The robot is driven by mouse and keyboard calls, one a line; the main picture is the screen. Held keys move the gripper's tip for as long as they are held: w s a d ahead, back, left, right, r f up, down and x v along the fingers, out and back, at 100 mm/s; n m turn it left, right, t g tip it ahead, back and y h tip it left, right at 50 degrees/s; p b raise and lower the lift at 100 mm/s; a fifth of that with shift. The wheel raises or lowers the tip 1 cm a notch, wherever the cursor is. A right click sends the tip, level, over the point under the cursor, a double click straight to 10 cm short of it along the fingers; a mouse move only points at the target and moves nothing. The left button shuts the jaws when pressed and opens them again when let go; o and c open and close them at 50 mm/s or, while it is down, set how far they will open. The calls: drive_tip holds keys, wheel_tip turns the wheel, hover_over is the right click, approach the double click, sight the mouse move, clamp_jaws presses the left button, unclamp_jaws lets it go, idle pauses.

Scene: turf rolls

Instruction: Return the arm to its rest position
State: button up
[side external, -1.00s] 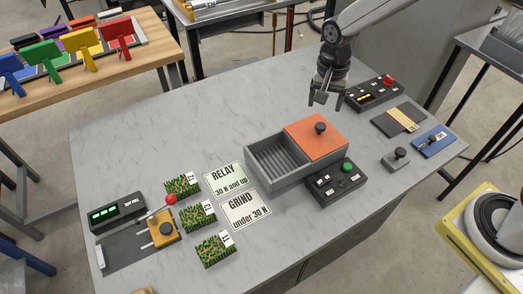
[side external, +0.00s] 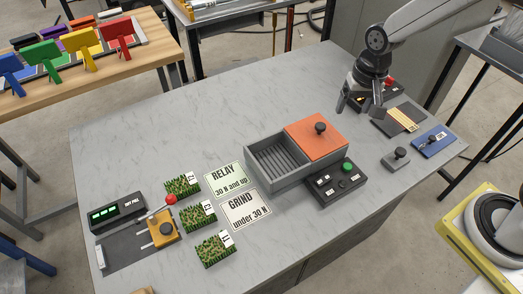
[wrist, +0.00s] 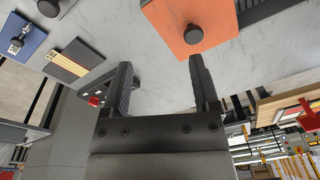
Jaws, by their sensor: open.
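My gripper (side external: 359,106) is open and empty in the side external view, above the right back part of the grey table (side external: 290,95). It hangs in front of a black control box with a red button (side external: 389,82) and partly hides it. In the wrist view my two fingers (wrist: 160,85) are spread apart with nothing between them. The grey bin (side external: 265,174) with its orange lid (side external: 317,134) and black knob stands to the left of and nearer than the gripper; the orange lid also shows at the top of the wrist view (wrist: 215,12).
Three turf pieces (side external: 198,216) lie beside the RELAY (side external: 225,178) and GRIND (side external: 246,209) cards. A tester (side external: 118,215) stands at left. A green-button box (side external: 336,183), a grey knobbed block (side external: 396,159) and a blue plate (side external: 434,141) are at right. The back left tabletop is clear.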

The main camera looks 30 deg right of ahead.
drive_tip(key=s+d+n+t, duration=0.1)
drive_tip(key=s+d+n, duration=0.2)
drive_tip(key=s+n, duration=0.2)
drive_tip(key=s, duration=0.3)
